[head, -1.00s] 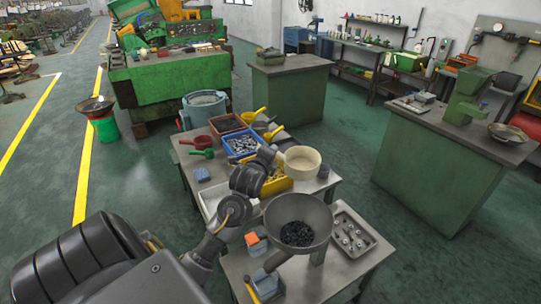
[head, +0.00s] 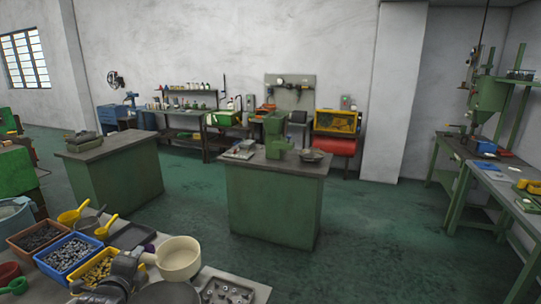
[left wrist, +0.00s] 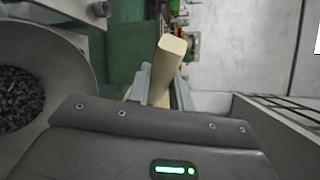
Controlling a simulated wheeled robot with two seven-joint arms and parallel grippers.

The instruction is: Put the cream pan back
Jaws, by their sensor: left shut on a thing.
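The cream pan (head: 180,258) is a round, pale pan with its opening up, at the lower left of the head view. It appears empty and roughly level. My left gripper (head: 141,257) is at its handle, on the pan's left side. In the left wrist view the cream handle (left wrist: 169,62) runs between the two fingers of the left gripper (left wrist: 160,88), which is shut on it. The pan's bowl is out of clear sight there. I cannot tell how high the pan is above the worktable. My right gripper is not in view.
Bins of metal parts, brown (head: 35,237), blue (head: 67,254) and yellow (head: 96,269), stand left of the pan. A parts tray (head: 243,295) lies right. A grey hopper (left wrist: 72,95) of dark pieces is close left in the wrist view. Green cabinets (head: 270,205) stand beyond open floor.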

